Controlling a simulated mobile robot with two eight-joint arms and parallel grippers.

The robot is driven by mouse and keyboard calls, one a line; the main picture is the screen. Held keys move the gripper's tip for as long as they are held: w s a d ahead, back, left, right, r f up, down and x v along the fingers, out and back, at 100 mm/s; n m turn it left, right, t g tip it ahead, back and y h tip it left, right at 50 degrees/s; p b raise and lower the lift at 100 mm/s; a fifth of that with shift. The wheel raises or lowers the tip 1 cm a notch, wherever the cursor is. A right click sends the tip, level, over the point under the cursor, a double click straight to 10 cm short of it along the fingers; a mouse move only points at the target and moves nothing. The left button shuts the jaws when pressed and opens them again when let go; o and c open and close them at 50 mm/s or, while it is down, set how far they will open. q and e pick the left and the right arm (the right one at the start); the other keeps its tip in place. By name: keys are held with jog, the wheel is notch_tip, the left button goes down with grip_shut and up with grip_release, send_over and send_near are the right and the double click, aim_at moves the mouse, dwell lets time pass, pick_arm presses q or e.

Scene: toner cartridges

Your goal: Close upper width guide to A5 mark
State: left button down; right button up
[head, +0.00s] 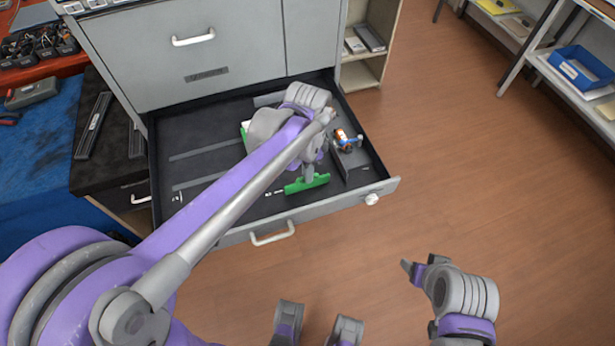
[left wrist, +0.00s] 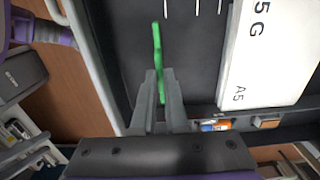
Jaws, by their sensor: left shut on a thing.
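A green width guide (head: 307,184) lies in the front part of the open drawer. My left gripper (head: 308,172) reaches down onto it from above. In the left wrist view, my left fingertips (left wrist: 160,82) are shut on the guide's green strip (left wrist: 157,50). A white stack (left wrist: 268,50) printed "A5" lies to the right of the strip in that view, with a dark gap between them. In the head view, my left arm hides most of the stack; a second green piece (head: 246,126) shows behind the arm. My right arm (head: 465,292) is at the lower right; its jaw opening cannot be made out.
The drawer (head: 272,237) is pulled out of a grey cabinet (head: 215,60). A small orange, white and blue item (head: 345,139) sits near its right side. A black tray (head: 94,125) lies left of the drawer. Open wooden floor (head: 455,160) lies to the right.

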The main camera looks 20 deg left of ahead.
pick_arm(q)
jog(key=shift+w, duration=0.1)
jog(key=shift+w+a, duration=0.75)
jog(key=shift+w, duration=0.35)
jog(key=shift+w+a, duration=0.8)
jog(key=shift+w, duration=0.35)
jog(key=shift+w+a, duration=0.75)
jog(key=shift+w, duration=0.35)
jog(key=c, duration=1.1)
grip_release()
jog(key=shift+r, duration=0.1)
notch_tip(320, 180, up, 7)
jog(key=p, duration=0.4)
jog(key=shift+p, duration=0.4)
